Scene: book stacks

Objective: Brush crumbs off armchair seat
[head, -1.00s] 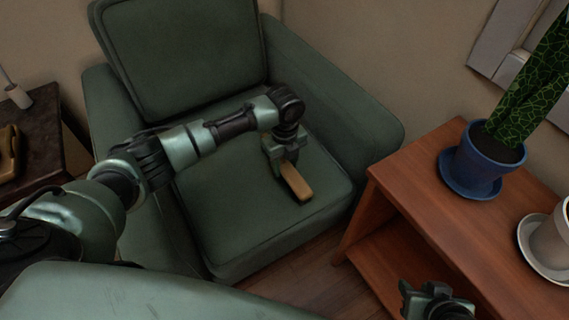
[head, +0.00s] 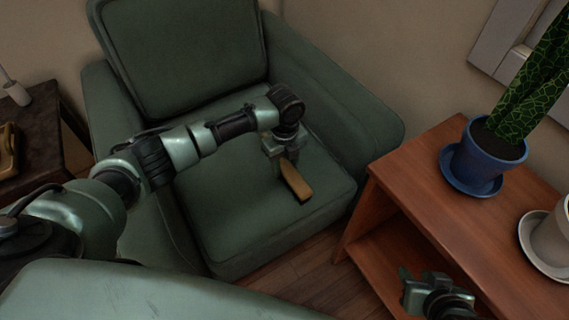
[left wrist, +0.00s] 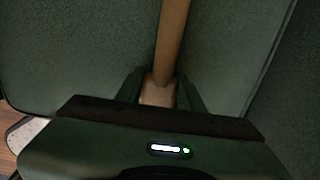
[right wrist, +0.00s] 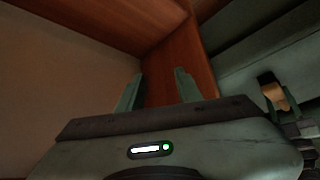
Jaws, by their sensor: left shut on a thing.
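The green armchair (head: 190,235) stands in the middle of the head view, with its seat facing up. My left gripper (head: 286,160) is over the front right part of the seat, shut on a wooden brush (head: 296,182). The brush is low at the seat, but I cannot tell whether it touches. In the left wrist view the brush's long wooden part (left wrist: 173,40) runs up from between the fingers. No crumbs can be made out on the seat. My right gripper (right wrist: 160,82) is open and empty beside the wooden shelf unit.
A reddish wooden shelf unit (head: 425,195) stands right of the armchair, bearing a blue plant pot (head: 480,160) and a pale pot on a saucer (head: 540,255). A dark side table (head: 45,140) is at the left. Some wooden floor shows before the armchair.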

